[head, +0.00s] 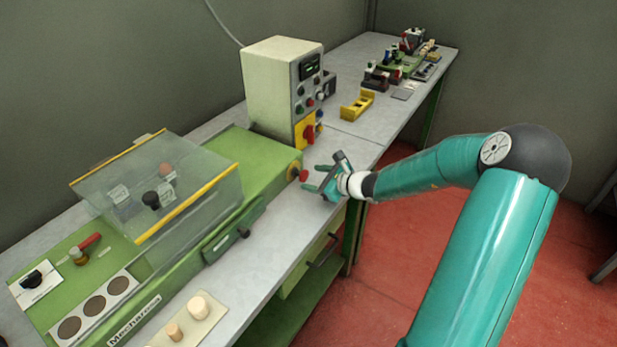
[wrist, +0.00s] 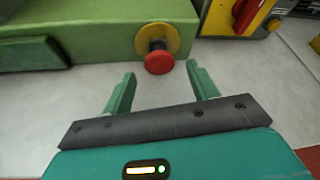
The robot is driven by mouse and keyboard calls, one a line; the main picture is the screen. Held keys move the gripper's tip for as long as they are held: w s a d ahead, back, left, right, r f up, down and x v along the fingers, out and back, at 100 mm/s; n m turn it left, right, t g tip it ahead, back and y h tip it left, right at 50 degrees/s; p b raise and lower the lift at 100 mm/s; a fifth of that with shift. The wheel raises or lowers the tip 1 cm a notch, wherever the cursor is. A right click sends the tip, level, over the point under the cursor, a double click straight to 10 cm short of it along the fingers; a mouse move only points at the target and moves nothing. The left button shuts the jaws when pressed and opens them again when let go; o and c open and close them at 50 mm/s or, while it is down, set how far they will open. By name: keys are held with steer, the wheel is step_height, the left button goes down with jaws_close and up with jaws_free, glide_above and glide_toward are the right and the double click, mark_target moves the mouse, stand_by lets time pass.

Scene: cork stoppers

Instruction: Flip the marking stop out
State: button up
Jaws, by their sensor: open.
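The green machine (head: 257,160) stands on the bench, with its name plate at the near front. No part is clearly labelled as the marking stop. A dark green block with a black knob (head: 243,232) sits along the machine's front side; I cannot tell whether it is the stop. My gripper (head: 316,178) is open and empty at the machine's right end. In the wrist view its two green fingers (wrist: 159,80) point toward a red mushroom button (wrist: 159,60) on a yellow disc, apart from it. The button also shows in the head view (head: 303,175).
A clear cover with yellow edges (head: 165,185) covers part of the machine. A cream control box (head: 281,82) stands behind it. Corks on a pale board (head: 205,325) lie in front. A yellow holder (head: 357,105) stands farther back. Bare grey bench (head: 275,235) lies near my gripper.

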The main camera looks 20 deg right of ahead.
steer(key=v, duration=1)
steer(key=shift+d, duration=0.1)
steer(key=s+a+r+n+g, duration=0.3)
steer(key=s+a+n+g, duration=0.1)
steer(key=a+n, duration=0.35)
steer(key=s+a+r+n+g, duration=0.2)
steer(key=s+a+n+g, duration=0.15)
steer(key=a+n, duration=0.4)
steer(key=s+a+r+n+h, duration=0.2)
steer(key=s+r+n, duration=0.3)
steer(key=s, duration=0.3)
steer(key=s+a+r+n+h, duration=0.3)
steer(key=s+r+n+h, duration=0.1)
steer(key=s+n, duration=0.3)
steer(key=shift+s+r+t, duration=0.45)
steer(key=shift+s+r, duration=0.25)
steer(key=shift+s, duration=0.3)
steer(key=shift+d, duration=0.15)
